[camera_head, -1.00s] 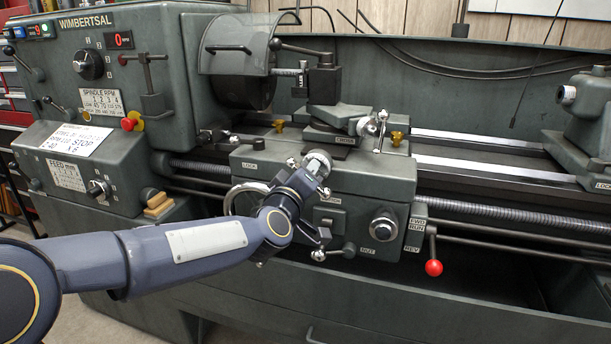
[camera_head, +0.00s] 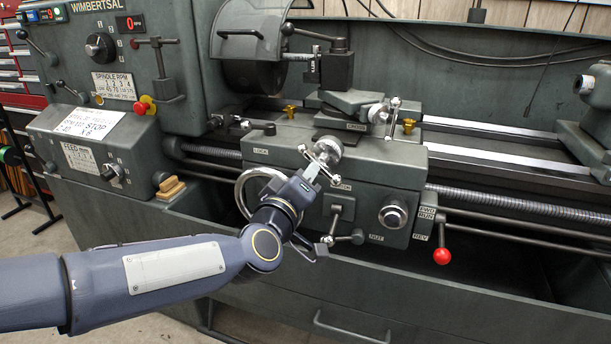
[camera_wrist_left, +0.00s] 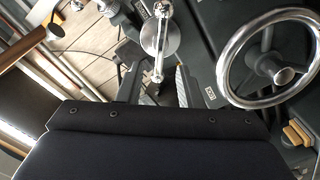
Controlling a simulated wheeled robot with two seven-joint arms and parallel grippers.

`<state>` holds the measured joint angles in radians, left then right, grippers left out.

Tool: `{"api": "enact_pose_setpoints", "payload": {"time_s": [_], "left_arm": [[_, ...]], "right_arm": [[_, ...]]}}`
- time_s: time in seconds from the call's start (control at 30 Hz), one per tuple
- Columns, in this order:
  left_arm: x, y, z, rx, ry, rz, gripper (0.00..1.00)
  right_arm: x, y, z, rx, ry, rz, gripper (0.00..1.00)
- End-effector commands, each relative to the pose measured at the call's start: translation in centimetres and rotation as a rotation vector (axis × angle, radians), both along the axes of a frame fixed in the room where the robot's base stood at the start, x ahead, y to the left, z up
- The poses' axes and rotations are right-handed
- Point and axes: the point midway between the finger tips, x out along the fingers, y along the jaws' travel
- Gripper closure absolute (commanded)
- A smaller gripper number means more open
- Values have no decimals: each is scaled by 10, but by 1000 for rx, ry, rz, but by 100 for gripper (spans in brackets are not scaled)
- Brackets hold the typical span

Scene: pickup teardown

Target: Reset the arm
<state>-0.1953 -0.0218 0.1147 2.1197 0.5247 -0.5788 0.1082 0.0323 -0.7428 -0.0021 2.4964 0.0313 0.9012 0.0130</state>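My left gripper (camera_head: 316,174) is in front of the lathe carriage, just below the silver cross-slide crank (camera_head: 328,149) with its ball ends. In the left wrist view its two dark fingers (camera_wrist_left: 157,82) stand apart. The crank's lower arm (camera_wrist_left: 159,62) shows between them, and I cannot tell whether they touch it. The large carriage handwheel (camera_head: 246,190) is partly hidden behind my wrist; it also shows at the right of the wrist view (camera_wrist_left: 268,58). My right arm and gripper are in neither view.
The lathe's headstock (camera_head: 75,92) is at the left. A red-knobbed lever (camera_head: 441,256) and a round silver knob (camera_head: 393,215) are on the carriage front, right of my gripper. The tailstock (camera_head: 590,125) is at the far right. Open floor (camera_head: 130,330) shows at lower left.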

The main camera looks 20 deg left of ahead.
Motion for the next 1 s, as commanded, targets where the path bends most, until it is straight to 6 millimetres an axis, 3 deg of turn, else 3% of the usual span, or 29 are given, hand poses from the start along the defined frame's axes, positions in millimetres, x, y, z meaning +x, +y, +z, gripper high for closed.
{"api": "enact_pose_setpoints", "payload": {"time_s": [0.27,0.37,0.47,0.7,1.0], "left_arm": [[-1,1,0,4,4,-5,67],[-12,2,-6,34,38,-47,67],[-39,2,-22,103,125,-141,67],[-146,9,-100,312,469,-391,67],[-252,22,-171,431,799,-548,67]], "right_arm": [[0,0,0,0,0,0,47],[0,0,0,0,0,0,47],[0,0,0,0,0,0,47],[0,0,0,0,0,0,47],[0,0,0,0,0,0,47]]}}
